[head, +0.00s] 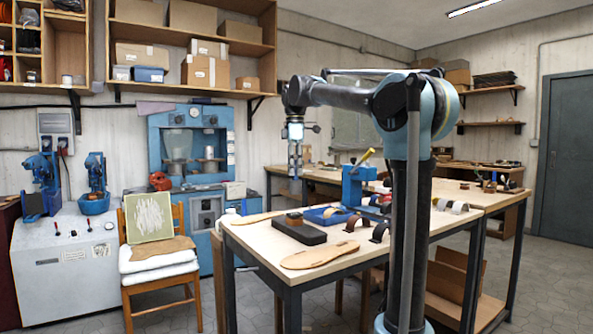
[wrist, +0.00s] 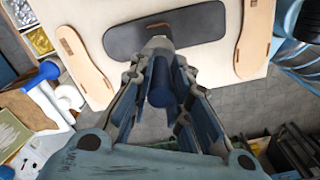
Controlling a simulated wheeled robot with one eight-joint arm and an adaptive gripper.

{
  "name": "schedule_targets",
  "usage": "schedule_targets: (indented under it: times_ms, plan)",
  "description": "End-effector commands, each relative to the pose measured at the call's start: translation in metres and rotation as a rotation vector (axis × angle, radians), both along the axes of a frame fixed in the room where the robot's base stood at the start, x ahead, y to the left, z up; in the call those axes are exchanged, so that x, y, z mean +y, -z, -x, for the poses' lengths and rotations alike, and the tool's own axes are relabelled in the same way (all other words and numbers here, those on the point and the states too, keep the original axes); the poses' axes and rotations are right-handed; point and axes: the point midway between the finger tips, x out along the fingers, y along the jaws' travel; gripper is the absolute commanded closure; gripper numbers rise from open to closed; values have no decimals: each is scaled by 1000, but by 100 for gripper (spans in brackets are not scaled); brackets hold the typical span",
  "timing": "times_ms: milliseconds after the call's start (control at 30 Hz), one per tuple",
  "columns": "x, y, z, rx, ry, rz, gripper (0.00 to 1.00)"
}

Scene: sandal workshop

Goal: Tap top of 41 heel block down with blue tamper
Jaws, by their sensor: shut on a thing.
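My gripper (head: 295,172) hangs above the worktable, over the dark slab. In the wrist view my gripper (wrist: 160,95) is shut on the blue tamper (wrist: 160,82), a blue cylinder with a grey end pointing toward the slab. The dark slab (wrist: 203,22) lies on the table, and it also shows in the head view (head: 304,234). A small brown block (head: 294,216) sits on the slab, below my gripper with a clear gap.
One light sole (head: 320,255) lies in front of the slab; another (head: 255,217) lies behind-left. A blue tray (head: 327,216), dark strap pieces (head: 380,232) and a blue press (head: 357,185) stand to the right. A chair (head: 160,250) stands left of the table.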

Motion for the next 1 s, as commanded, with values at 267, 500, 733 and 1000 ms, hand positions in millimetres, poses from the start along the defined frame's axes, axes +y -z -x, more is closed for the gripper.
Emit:
schedule_targets:
  times_ms: [267,500,733,1000]
  plan:
    - [-1,26,0,0,0,0,100]
    - [-2,44,0,0,1,0,100]
    - [-2,49,0,0,2,0,100]
    - [-2,49,0,0,2,0,100]
